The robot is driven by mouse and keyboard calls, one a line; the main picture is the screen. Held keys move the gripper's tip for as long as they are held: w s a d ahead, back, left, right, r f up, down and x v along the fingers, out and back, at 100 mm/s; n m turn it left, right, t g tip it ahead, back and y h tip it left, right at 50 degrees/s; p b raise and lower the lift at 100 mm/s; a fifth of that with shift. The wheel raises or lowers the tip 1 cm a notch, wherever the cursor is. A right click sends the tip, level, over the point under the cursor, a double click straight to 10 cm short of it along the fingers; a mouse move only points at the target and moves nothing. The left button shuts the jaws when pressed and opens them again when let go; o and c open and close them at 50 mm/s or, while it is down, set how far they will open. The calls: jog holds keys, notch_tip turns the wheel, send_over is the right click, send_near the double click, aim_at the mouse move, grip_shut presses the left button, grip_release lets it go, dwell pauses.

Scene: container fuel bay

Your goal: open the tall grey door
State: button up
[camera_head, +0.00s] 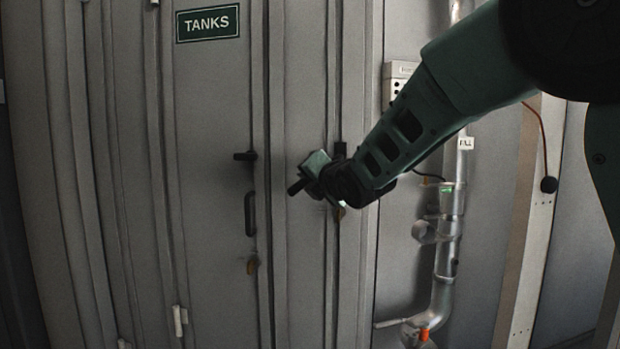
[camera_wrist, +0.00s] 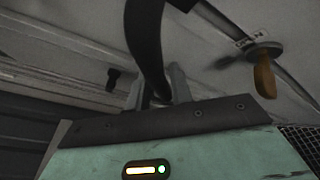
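A tall grey door leaf (camera_head: 300,90) stands in the middle of the head view, right of a second grey leaf (camera_head: 212,110) with a "TANKS" sign. My gripper (camera_head: 318,180) is at the right leaf and hides most of its handle there. In the wrist view, a curved black handle (camera_wrist: 146,40) runs down between my two fingers (camera_wrist: 158,88). The fingers sit close on both sides and look shut on it. A small black lever (camera_head: 340,150) shows just above my gripper, and an orange-yellow key or tag (camera_wrist: 264,76) hangs beside the handle in the wrist view.
The left leaf has a black lever (camera_head: 245,156) and a black pull handle (camera_head: 250,214). To the right are a wall box (camera_head: 397,82), a metal pipe (camera_head: 447,255) with an orange-marked end, and a pale post (camera_head: 527,220). My arm crosses the upper right.

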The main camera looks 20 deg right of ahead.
jog(key=shift+o, duration=1.2)
jog(key=shift+f, duration=0.1)
jog(key=shift+s, duration=0.55)
jog(key=p+v, duration=0.6)
jog(key=v, duration=1)
jog(key=shift+d+r, duration=0.15)
jog(key=shift+r, duration=0.1)
jog(key=shift+s, duration=0.15)
jog(key=shift+c, duration=0.3)
